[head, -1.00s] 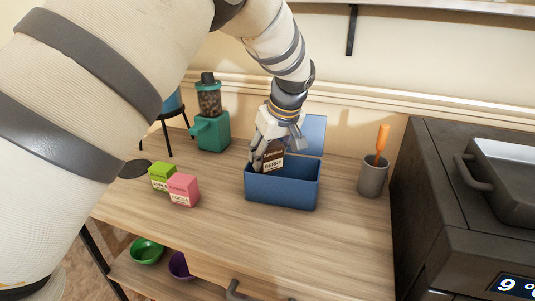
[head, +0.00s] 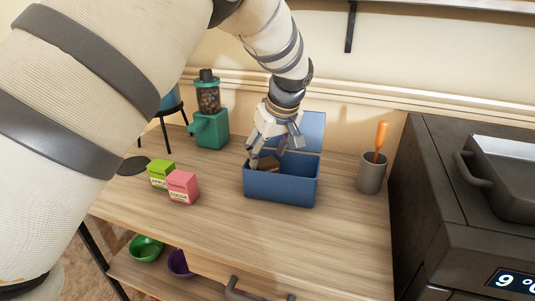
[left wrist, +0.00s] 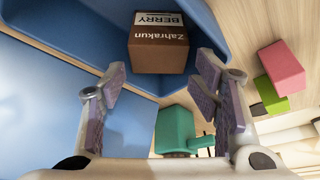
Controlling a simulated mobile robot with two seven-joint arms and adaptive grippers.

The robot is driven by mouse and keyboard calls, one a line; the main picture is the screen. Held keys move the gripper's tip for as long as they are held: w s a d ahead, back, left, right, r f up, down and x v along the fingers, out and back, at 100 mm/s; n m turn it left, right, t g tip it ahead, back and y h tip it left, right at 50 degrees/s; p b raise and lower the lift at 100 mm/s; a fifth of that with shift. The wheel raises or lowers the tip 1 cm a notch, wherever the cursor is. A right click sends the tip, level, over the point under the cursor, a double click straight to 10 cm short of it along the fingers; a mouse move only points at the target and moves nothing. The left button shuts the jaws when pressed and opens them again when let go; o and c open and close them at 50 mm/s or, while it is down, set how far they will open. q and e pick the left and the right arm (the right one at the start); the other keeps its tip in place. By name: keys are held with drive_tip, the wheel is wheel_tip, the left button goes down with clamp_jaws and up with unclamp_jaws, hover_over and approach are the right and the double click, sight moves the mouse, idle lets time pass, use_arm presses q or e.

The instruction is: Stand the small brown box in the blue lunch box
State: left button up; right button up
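The small brown box (head: 267,163) is in the left part of the open blue lunch box (head: 281,188), with only its top showing above the rim in the head view. In the left wrist view the brown box (left wrist: 159,46) shows its "BERRY" and "Zahrakun" lettering, inside the blue walls (left wrist: 70,35). My left gripper (head: 272,152) is over the lunch box. Whether the box stands fully upright is hard to tell. My right gripper is not in view.
A green box (head: 160,174) and a pink box (head: 181,187) stand left of the lunch box. A teal grinder (head: 210,127) is behind. A grey cup (head: 371,173) with an orange-handled tool stands right, near a dark oven (head: 455,210). The table front is clear.

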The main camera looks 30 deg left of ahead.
use_arm(q)
drive_tip(key=v, duration=1.2)
drive_tip(key=shift+r+p, duration=0.2)
drive_tip(key=shift+p, duration=0.1)
